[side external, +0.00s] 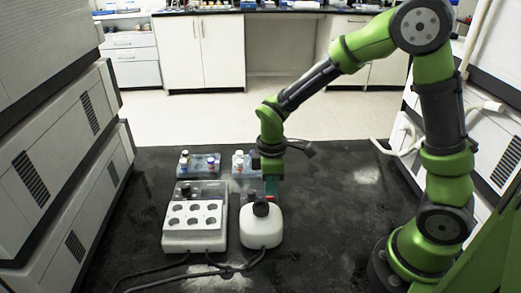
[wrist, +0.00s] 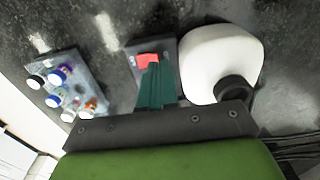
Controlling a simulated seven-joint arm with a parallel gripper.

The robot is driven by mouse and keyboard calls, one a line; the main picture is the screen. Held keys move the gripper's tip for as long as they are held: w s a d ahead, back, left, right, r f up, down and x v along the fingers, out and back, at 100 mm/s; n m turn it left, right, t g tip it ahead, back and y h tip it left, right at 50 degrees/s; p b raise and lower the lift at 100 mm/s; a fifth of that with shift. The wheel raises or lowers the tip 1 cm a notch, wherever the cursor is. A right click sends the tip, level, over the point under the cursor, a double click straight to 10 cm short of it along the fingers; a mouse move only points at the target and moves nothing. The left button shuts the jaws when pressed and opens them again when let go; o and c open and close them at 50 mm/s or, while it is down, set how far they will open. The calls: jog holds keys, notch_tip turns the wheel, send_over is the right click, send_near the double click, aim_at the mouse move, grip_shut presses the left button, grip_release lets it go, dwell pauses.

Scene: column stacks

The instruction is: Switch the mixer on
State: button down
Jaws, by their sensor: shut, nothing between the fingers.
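The mixer (side external: 261,228) is a white rounded body with a black cup (side external: 261,207) on top, standing right of the middle of the dark bench. It also shows in the wrist view (wrist: 215,55), with its black cup (wrist: 236,90) near the mount. My gripper (side external: 270,190) points down just behind the mixer. In the wrist view its teal fingers (wrist: 150,68) are shut together and empty. Their tips are at a red switch (wrist: 146,61) on a dark panel (wrist: 133,48) beside the white body. I cannot tell whether they touch the switch or which way it is set.
A white block with six round wells (side external: 195,238) stands left of the mixer. Behind are two racks of vials (side external: 198,165), (side external: 241,158). Black cables (side external: 205,271) lie in front. White stacked units line both sides. The bench is clear between the mixer and my base.

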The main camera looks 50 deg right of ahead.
aim_at(270, 200)
jog(key=shift+f, duration=1.05)
dwell(0.5)
jog(key=shift+r, duration=2.55)
jog(key=shift+f+m, duration=0.1)
jog(key=shift+m, duration=0.4)
jog(key=s+d+r+m+t+y, duration=0.1)
jog(key=s+r+m+t+y, duration=0.1)
jog(key=s+r+m+t, duration=0.5)
jog(key=s+r+m, duration=0.5)
jog(key=r, duration=0.3)
jog(key=shift+r, duration=0.25)
